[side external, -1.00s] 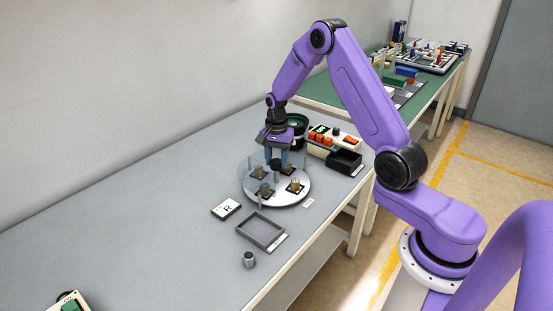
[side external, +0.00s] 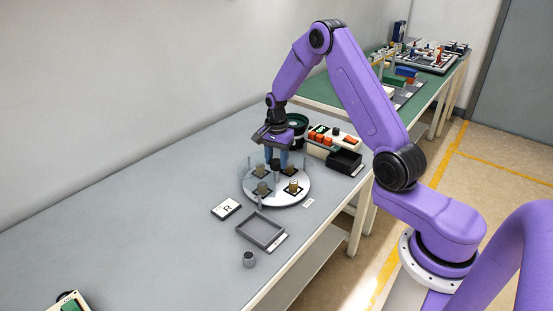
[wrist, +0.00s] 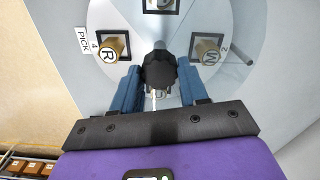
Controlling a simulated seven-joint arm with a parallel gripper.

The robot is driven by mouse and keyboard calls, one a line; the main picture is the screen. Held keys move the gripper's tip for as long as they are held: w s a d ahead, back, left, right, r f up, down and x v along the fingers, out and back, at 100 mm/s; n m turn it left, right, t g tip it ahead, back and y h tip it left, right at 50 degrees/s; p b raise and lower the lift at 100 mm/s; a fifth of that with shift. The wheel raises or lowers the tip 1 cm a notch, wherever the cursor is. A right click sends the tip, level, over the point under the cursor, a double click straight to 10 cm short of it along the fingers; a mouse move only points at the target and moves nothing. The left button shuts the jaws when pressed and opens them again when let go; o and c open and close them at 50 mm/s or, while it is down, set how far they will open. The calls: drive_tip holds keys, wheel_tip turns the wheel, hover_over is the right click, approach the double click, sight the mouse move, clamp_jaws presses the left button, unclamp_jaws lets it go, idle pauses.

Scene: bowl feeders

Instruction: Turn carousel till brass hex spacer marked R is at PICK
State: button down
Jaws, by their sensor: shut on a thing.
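The round white carousel (side external: 280,202) sits on the grey bench, with its black centre knob (wrist: 160,70) between my gripper's blue fingers. My gripper (side external: 277,166) points down and is shut on the knob; it also shows in the wrist view (wrist: 160,78). The brass spacer marked R (wrist: 108,54) stands in the nest numbered 4, next to the PICK label (wrist: 83,40) and roughly in line with it. A brass part marked W (wrist: 208,55) stands in the nest numbered 2, opposite. Another nest (wrist: 163,5) is cut by the top edge, and a further part is largely hidden behind my gripper.
A white card marked R (side external: 226,208), an empty grey tray (side external: 262,231) and a grey cylinder (side external: 249,259) lie in front of the carousel. The bench's left side is mostly clear.

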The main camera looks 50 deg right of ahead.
drive_tip(key=c, duration=0.6)
unclamp_jaws()
wheel_tip(320, 180, up, 18)
drive_tip(key=shift+f, duration=0.25)
drive_tip(key=s+a+n, duration=1.2)
drive_tip(key=a+n, duration=0.1)
drive_tip(key=a, duration=0.4)
drive_tip(key=s+n, duration=0.5)
drive_tip(key=s, duration=0.2)
drive_tip(key=s+f+n, duration=0.1)
drive_tip(key=s+n, duration=0.4)
drive_tip(key=s, duration=0.3)
drive_tip(key=s+f+n, duration=0.1)
drive_tip(key=s+n, duration=0.4)
drive_tip(key=s, duration=0.3)
drive_tip(key=shift+s+a, duration=0.1)
drive_tip(key=shift+a, duration=0.1)
